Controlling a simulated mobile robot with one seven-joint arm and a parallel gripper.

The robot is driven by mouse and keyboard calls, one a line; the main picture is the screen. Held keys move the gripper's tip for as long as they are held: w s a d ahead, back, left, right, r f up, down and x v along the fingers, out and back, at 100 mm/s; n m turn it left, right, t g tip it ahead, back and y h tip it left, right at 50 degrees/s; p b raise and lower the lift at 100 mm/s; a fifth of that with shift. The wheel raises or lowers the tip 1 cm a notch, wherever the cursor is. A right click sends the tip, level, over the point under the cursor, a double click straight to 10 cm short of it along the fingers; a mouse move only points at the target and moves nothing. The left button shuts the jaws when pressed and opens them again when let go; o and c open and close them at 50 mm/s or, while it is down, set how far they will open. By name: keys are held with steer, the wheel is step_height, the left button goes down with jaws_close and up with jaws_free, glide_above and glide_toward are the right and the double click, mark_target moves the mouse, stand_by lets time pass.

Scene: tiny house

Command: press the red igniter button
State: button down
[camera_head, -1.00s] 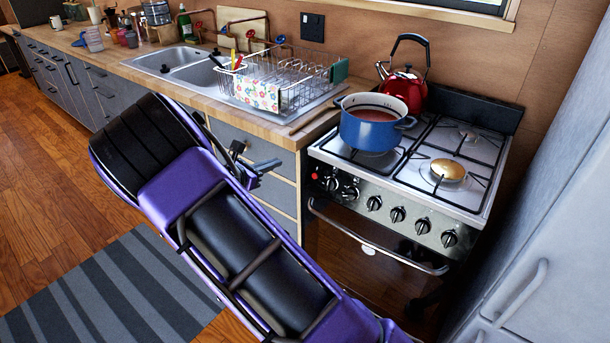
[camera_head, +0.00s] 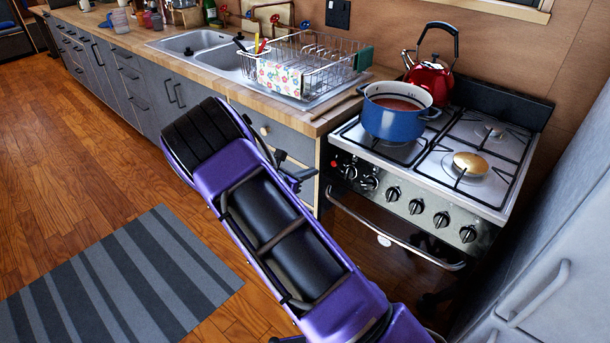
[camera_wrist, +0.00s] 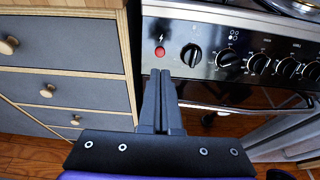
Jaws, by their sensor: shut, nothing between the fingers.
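The red igniter button (camera_wrist: 160,51) is a small round button at the left end of the stove's dark control panel, under a lightning mark in the wrist view. In the head view the red igniter button (camera_head: 334,163) shows small on the stove front (camera_head: 436,214). My gripper (camera_wrist: 161,72) is shut and empty, its fingertips just below the button in the wrist picture. Whether they touch the panel I cannot tell. In the head view my gripper (camera_head: 302,178) is partly hidden behind my purple arm, left of the panel.
Black knobs (camera_wrist: 229,58) line the panel right of the button. A wooden-edged drawer cabinet (camera_wrist: 70,60) stands close on the left. A blue pot (camera_head: 393,121) and red kettle (camera_head: 429,80) stand on the stove. The oven handle (camera_head: 395,235) juts out below the panel.

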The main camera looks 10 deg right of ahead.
mark_target(334, 163)
steer(key=x, duration=0.9)
steer(key=shift+b, duration=0.3)
steer(key=shift+w+d+f+b, duration=0.3)
steer(key=shift+d+b, duration=0.05)
steer(key=shift+b, duration=0.15)
steer(key=shift+w+d, duration=0.15)
steer(key=shift+d, duration=0.05)
steer(key=shift+d+r, duration=0.15)
steer(key=shift+r, duration=0.1)
steer(key=p+v, duration=0.1)
steer(key=v, duration=1.3)
steer(key=shift+a+p, duration=0.3)
steer(key=shift+a, duration=0.1)
